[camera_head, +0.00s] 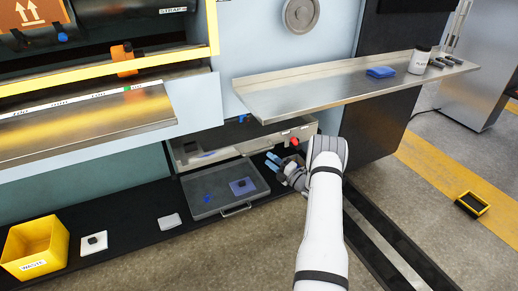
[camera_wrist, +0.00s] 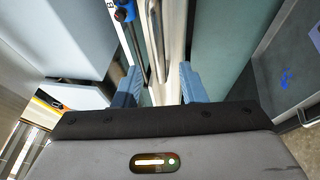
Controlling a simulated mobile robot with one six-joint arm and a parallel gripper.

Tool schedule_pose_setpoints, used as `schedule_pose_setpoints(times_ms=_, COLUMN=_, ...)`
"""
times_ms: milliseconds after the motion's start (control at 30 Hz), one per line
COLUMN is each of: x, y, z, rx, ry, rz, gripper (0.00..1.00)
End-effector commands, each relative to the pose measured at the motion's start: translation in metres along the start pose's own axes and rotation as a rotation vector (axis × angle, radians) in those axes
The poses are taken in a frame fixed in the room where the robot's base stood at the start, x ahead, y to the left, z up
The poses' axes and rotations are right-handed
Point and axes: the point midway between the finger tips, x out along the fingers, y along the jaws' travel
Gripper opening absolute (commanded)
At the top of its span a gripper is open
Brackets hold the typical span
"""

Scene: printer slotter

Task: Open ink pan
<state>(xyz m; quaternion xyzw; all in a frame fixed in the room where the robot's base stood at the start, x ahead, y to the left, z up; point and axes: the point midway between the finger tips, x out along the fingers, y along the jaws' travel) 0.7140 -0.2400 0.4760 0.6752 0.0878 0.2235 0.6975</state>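The ink pan (camera_head: 214,206) looks like a shallow grey tray with blue stains, low in front of the machine, with a bar handle (camera_head: 236,210) on its front edge. Its stained grey floor also shows at the right of the wrist view (camera_wrist: 275,75). My gripper (camera_head: 273,164) is just right of the pan, below the metal shelf. In the wrist view its two blue fingers (camera_wrist: 158,87) stand apart, with a pale metal edge visible between or beyond them. I see nothing clearly held. Whether the fingers touch that edge cannot be told.
A metal shelf (camera_head: 300,92) juts out above my gripper, and a red knob (camera_head: 294,141) sits close to my wrist. A yellow bin (camera_head: 36,245) and white pads (camera_head: 94,243) lie to the left on the black base.

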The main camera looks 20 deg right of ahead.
Motion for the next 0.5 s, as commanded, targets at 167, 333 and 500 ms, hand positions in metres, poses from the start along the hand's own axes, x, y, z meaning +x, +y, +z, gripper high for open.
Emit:
schedule_pose_setpoints(times_ms=167, x=0.024, y=-0.002, z=0.001, rx=-0.003, ry=-0.002, rz=0.001, gripper=0.38)
schedule_pose_setpoints(times_ms=333, x=0.048, y=-0.002, z=0.004, rx=-0.003, ry=-0.008, rz=0.0, gripper=0.38)
schedule_pose_setpoints(times_ms=500, x=0.062, y=0.0, z=0.006, rx=-0.004, ry=-0.012, rz=0.0, gripper=0.38)
